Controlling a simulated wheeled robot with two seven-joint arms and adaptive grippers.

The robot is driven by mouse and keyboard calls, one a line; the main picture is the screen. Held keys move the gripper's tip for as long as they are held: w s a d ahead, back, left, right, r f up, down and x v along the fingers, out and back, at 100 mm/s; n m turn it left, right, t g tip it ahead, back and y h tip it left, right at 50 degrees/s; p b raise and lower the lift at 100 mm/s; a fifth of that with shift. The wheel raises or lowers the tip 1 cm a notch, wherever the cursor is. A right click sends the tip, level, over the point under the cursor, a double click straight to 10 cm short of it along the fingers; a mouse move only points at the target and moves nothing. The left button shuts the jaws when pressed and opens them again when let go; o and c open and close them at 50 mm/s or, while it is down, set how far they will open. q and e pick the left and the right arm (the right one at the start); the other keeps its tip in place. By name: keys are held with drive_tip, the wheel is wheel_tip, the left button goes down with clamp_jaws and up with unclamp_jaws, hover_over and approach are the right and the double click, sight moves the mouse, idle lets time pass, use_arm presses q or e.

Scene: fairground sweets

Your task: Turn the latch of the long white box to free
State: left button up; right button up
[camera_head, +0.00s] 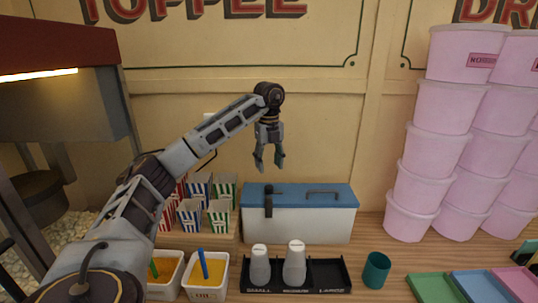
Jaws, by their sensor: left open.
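The long white box (310,225) stands on the wooden counter against the wall, with a blue lid (300,203) that looks closed. A dark latch (268,206) hangs down over its front edge near the left end. A dark handle (322,193) lies on the lid to the right. My left gripper (269,166) points down, open and empty, in the air above the latch and apart from it. My right gripper is not in view.
Two white shakers (294,264) stand in a black tray (328,277) before the box. A teal cup (376,270) is to the right. Striped cartons (220,216) stand left, with orange-filled tubs (206,272) in front. Pink buckets (429,157) are stacked right.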

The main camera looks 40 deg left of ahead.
use_arm(q)
drive_tip(key=shift+r, duration=1.35)
idle(0.3)
